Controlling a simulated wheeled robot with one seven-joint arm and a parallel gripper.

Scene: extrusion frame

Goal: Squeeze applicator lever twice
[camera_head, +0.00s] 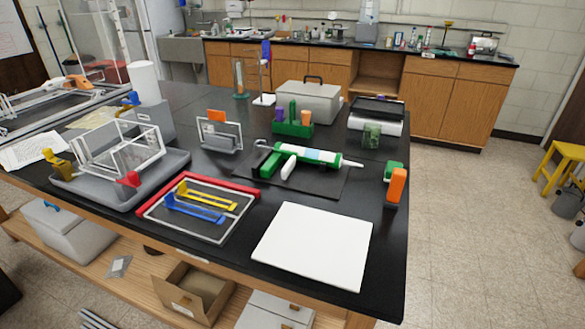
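The applicator (310,155) lies on a dark mat (325,181) on the black table. It has a green frame and a white tube with a colored label, and its narrow white nozzle points right. A green handle (270,165) and a white lever-like piece (288,167) extend from its underside toward the front. They appear apart at their lower ends, though the detail is small. My gripper is not in view, and nothing is seen touching the applicator.
A white square board (314,244) lies in front of the mat. A red-edged tray (187,235) and a grey tray (84,190) with a clear frame are left. A green rack (293,129) stands behind. An orange-green item (397,186) sits at the right edge.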

